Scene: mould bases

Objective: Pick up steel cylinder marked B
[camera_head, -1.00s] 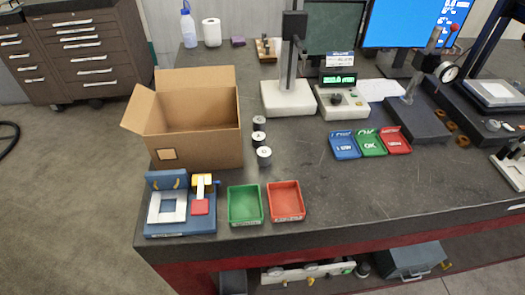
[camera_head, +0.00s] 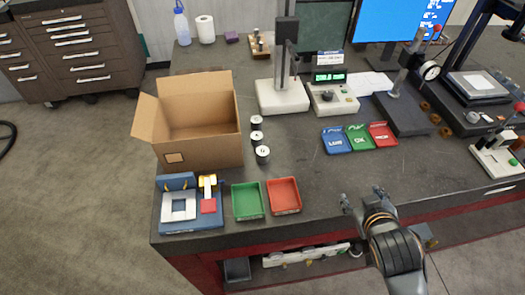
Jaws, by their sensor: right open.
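Three small steel cylinders stand upright in a row on the dark bench, right of the cardboard box: a far one (camera_head: 256,127), a middle one (camera_head: 256,138) and a near one (camera_head: 263,154). Their pale tops carry marks too small to read surely, so I cannot tell which is B. My right gripper (camera_head: 361,195) is open and empty near the bench's front edge, to the right of and nearer than the cylinders, well apart from them. My left gripper is out of view.
The open cardboard box (camera_head: 202,142) stands left of the cylinders. A green tray (camera_head: 247,215) and a red tray (camera_head: 284,210) lie in front. A white-based stand (camera_head: 283,98) is behind. Blue (camera_head: 336,152), green and red labelled trays lie right. Bench between is clear.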

